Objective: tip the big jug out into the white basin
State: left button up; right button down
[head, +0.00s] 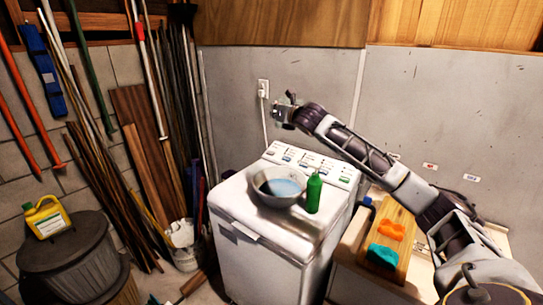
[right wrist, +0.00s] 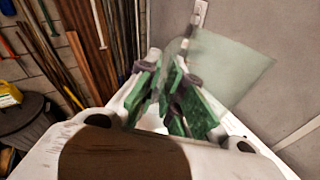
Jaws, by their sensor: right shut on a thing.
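The white basin (head: 262,191) is a round, pale bowl on top of the white washing machine, with something pale blue inside and a dark shape at its left. My right gripper (head: 284,112) is above and behind it, near the wall. In the right wrist view its green-padded fingers (right wrist: 172,88) are shut on a see-through, greenish-grey thing (right wrist: 236,68), which looks like the wall of the big jug. In the head view the jug is too faint to outline, so its tilt and contents cannot be told. My left gripper is not in view.
A green bottle (head: 314,192) stands right beside the basin on the washing machine (head: 258,258). Orange (head: 391,230) and teal (head: 383,256) cloths lie on a wooden board at the right. A yellow container (head: 46,217) stands on a dark bin at the left. Poles lean behind.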

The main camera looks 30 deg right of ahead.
jog(key=shift+r+n+t+h+b, duration=0.2)
jog(key=shift+n+t, duration=0.15)
jog(key=shift+n, duration=0.2)
jog(key=shift+r+n+t+h+b, duration=0.1)
jog(key=shift+n+t+b, duration=0.1)
jog(key=shift+n+t, duration=0.25)
jog(key=shift+f, duration=0.1)
